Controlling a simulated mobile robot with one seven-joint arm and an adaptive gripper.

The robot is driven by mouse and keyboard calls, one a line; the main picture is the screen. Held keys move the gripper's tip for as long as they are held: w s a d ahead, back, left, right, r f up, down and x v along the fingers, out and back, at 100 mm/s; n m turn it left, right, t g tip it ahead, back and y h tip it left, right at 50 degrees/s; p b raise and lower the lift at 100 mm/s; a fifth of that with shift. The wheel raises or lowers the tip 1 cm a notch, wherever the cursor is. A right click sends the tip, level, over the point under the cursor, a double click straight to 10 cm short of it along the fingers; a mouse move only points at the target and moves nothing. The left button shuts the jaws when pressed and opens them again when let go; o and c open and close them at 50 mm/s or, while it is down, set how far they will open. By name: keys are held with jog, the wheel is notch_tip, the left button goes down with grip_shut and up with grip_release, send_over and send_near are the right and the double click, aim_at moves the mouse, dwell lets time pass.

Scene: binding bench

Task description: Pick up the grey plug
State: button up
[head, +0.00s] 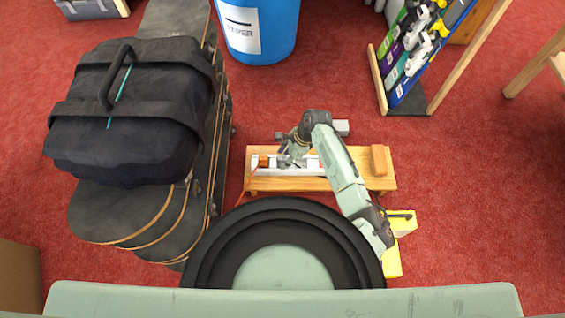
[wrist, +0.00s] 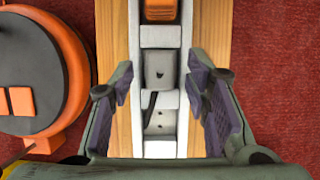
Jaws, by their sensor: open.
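The grey plug (wrist: 158,68) is a light grey block in a white power strip (wrist: 158,148) in the wrist view, with a short dark cord at its near side. My gripper (wrist: 162,82) is open, with one finger pad on each side of the strip and plug. A gap shows between each pad and the plug, so it is not held. In the head view my gripper (head: 290,158) is over the left part of the strip (head: 312,172); the plug is not clearly visible there.
The strip lies on a low wooden bench (head: 350,183). An orange piece (wrist: 160,10) sits in the strip beyond the plug. A round orange and dark thing (wrist: 40,70) is left of the bench. A black bag (head: 135,150) and a blue barrel (head: 280,30) stand nearby.

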aim_at(284, 157)
jog(key=shift+a+f, duration=0.2)
jog(key=shift+f, duration=0.25)
grip_shut()
dwell(0.3)
notch_tip(284, 157, up, 10)
jog(key=shift+r+p, duration=0.1)
jog(key=shift+p, duration=1.1)
jog(key=c, duration=0.6)
grip_release()
grip_shut()
